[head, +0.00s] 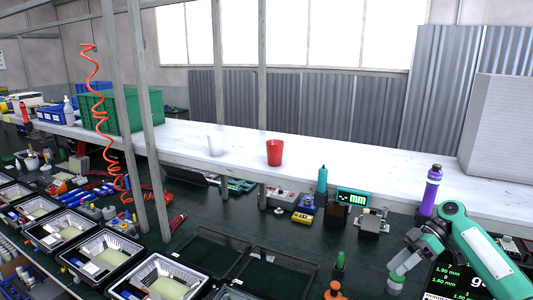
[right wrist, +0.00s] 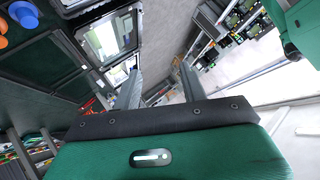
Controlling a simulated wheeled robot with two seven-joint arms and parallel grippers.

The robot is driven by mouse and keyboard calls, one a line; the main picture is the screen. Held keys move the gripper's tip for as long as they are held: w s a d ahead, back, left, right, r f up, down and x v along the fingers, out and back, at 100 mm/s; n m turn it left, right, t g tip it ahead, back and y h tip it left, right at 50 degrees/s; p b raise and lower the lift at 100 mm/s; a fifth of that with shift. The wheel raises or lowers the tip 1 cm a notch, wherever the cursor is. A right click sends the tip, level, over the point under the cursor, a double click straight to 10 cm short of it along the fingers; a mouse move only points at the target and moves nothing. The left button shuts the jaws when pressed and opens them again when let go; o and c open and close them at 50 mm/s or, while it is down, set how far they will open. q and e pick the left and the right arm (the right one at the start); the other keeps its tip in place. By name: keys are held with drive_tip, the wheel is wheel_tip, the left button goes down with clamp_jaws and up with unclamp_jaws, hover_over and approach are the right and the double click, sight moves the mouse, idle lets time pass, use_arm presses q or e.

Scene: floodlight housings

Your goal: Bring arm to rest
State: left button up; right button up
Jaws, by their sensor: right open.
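My right arm comes in at the lower right of the head view, teal and grey and bent at a joint. My right gripper (head: 398,277) is at its lower end, over the dark green bench and only partly visible. In the right wrist view my right gripper (right wrist: 159,84) has its two grey fingers apart with nothing between them. My left arm and left gripper are not in the head view.
Black floodlight housings (head: 100,250) line the bench's lower left. A purple bottle (head: 431,188) and a gauge with a lit display (head: 352,197) stand near my right arm.

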drive_tip(key=s+a+f+m+h, duration=0.1)
drive_tip(key=s+a+f+h, duration=0.2)
drive_tip(key=s+a+f, duration=0.75)
drive_tip(key=s+a+f+m+h, duration=0.25)
drive_tip(key=s+a+f, duration=0.45)
drive_tip(key=f, duration=0.6)
drive_tip(key=s+a+f+m+t+h, duration=0.1)
drive_tip(key=s+a+m+t+h, duration=0.15)
drive_tip(key=s, duration=0.65)
drive_tip(key=s+d+r+m+t+h, duration=0.2)
drive_tip(key=s+d+r+m+t, duration=0.25)
drive_tip(key=s, duration=0.45)
wheel_tip(320, 180, down, 37)
drive_tip(key=g+b, duration=0.2)
drive_tip(key=b, duration=0.4)
use_arm(q)
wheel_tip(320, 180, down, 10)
drive_tip(key=b, duration=0.4)
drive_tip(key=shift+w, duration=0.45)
use_arm(e)
drive_tip(key=s+d+f, duration=0.1)
drive_tip(key=s+f, duration=0.9)
drive_tip(key=f, duration=0.1)
drive_tip(key=s+d+f+g, duration=0.1)
drive_tip(key=s+d+f, duration=0.1)
drive_tip(key=s+f, duration=0.7)
wheel_tip(320, 180, down, 3)
drive_tip(key=shift+s+d+f+h, duration=0.15)
drive_tip(key=shift+s+d+h, duration=0.15)
drive_tip(key=shift+s, duration=0.1)
